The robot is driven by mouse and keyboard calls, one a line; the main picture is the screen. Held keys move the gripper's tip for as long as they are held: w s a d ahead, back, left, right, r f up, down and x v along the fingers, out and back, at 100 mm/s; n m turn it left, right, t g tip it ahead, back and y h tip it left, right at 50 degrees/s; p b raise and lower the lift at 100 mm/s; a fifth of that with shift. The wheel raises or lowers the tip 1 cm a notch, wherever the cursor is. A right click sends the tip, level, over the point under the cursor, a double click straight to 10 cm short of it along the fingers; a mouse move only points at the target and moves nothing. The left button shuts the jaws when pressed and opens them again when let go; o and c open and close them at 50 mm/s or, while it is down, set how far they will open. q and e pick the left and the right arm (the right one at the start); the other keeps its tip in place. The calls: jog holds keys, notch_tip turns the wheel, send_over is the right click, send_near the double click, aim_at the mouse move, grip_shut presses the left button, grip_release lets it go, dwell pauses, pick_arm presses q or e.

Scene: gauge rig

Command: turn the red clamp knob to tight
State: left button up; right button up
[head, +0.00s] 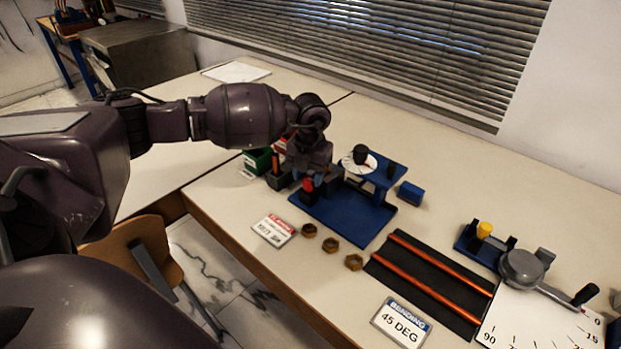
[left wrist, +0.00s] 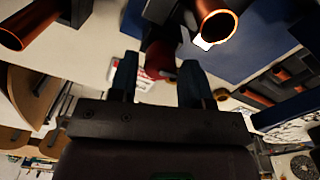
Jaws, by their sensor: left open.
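The red clamp knob (head: 308,185) stands at the left end of the blue base plate (head: 345,217) in the head view, just under my left gripper (head: 310,174). In the left wrist view, part of the red knob (left wrist: 159,68) shows between the two dark blue fingers of my left gripper (left wrist: 158,76). The fingers are apart and open. A dark part of the rig covers some of the knob there, and I cannot tell whether the fingers touch it. My right gripper is not in view.
A dial (head: 372,165) on a blue stand and a blue block (head: 410,193) are right of the arm. A red-and-white card (head: 273,230), brass nuts (head: 330,245) and a black mat with copper rods (head: 425,262) lie in front. A bending tool (head: 521,267) stands at right.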

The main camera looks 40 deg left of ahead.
pick_arm(q)
jog(key=shift+f, duration=0.5)
jog(key=c, duration=0.6)
jog(key=shift+c, duration=0.2)
jog(key=shift+m, duration=1)
